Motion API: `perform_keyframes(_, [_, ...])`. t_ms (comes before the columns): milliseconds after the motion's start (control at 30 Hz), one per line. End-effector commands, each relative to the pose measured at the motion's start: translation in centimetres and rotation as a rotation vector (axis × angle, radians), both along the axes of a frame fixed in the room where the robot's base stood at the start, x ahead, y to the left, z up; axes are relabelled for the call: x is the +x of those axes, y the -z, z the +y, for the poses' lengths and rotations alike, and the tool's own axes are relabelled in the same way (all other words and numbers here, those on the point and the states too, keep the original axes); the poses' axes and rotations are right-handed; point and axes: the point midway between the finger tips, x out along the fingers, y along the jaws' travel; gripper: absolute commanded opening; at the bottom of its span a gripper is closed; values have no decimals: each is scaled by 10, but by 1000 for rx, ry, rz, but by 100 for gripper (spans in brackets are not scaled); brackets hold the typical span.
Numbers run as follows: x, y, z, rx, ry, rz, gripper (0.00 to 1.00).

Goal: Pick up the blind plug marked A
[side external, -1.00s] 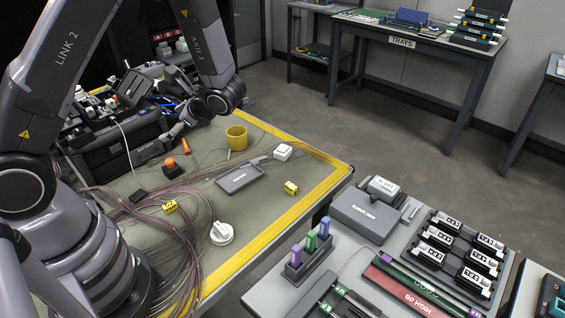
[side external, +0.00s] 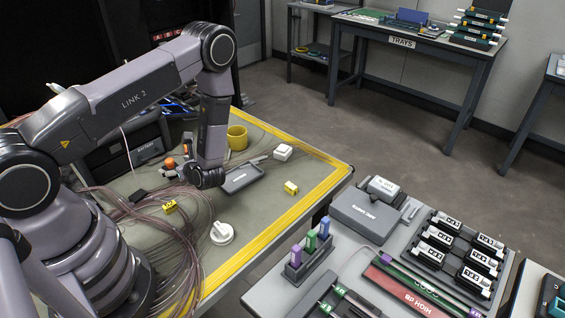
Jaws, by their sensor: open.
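No part in view shows a readable A, so I cannot tell which one is the blind plug marked A. Small candidates on the grey bench mat are a yellow block with dark marks (side external: 170,207) at the left among the fibres and another yellow block (side external: 291,187) to the right of the grey tray (side external: 240,180). My gripper (side external: 189,180) is low over the mat, just left of the tray. Its fingers are small and dark here, and nothing shows held between them. I cannot tell whether it touches anything.
An orange-topped part (side external: 169,163), a yellow cup (side external: 237,138), a white box (side external: 283,152) and a white knob-like part (side external: 222,233) stand on the mat. Loose fibres (side external: 120,200) cover its left side. The mat's right part is mostly clear inside the yellow border.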

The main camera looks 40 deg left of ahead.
Motion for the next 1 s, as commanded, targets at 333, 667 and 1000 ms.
perform_keyframes(333, [-2,18,38,0,-5,-1,76])
perform_keyframes(667, [0,23,51,1,0,0,76])
perform_keyframes(1000, [0,23,51,1,0,0,38])
